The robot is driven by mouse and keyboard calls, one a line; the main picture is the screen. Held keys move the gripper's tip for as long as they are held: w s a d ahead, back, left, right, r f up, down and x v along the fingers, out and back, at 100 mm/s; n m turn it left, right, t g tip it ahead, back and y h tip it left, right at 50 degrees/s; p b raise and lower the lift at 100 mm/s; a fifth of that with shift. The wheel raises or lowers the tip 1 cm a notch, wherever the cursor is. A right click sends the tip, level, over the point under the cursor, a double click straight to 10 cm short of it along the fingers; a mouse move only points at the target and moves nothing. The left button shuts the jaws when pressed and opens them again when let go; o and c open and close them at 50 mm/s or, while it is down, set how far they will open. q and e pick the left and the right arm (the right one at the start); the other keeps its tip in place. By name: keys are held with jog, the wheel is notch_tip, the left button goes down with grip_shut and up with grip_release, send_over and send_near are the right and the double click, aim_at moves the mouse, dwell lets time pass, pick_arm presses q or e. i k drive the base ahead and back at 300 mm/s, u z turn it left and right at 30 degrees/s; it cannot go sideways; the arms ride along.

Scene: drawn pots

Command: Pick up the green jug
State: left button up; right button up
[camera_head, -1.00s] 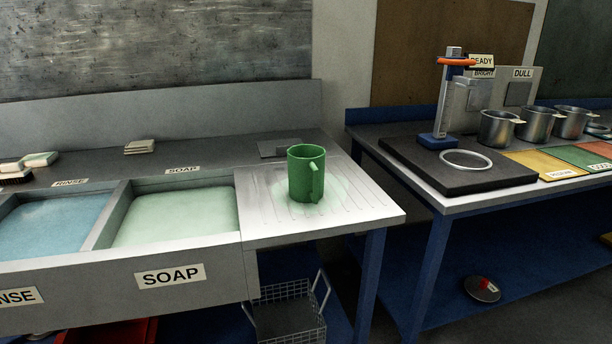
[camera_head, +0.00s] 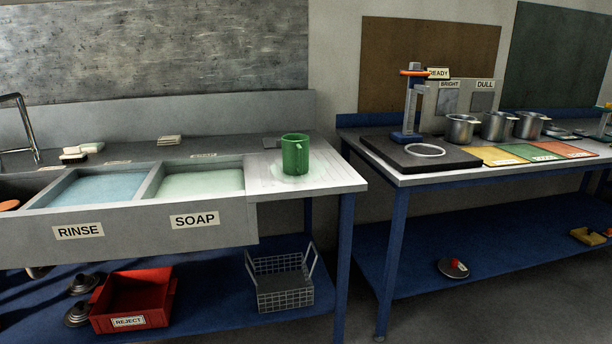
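The green jug (camera_head: 295,155) stands upright on the ridged draining board (camera_head: 335,178), to the right of the soap basin. Its handle faces toward me and slightly right. A pale wet-looking patch lies on the board around its base. Nothing touches or covers the jug. Neither of my grippers shows in the view.
The soap basin (camera_head: 195,221) and rinse basin (camera_head: 78,231) lie left of the jug. A tap (camera_head: 28,130) rises at far left. A red reject bin (camera_head: 135,298) and wire basket (camera_head: 280,282) sit below. A second bench (camera_head: 440,178) with metal pots stands right, past a gap.

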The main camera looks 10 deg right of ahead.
aim_at(296, 147)
jog(key=z, duration=1)
jog(key=i, duration=1.05)
jog(key=u, duration=0.25)
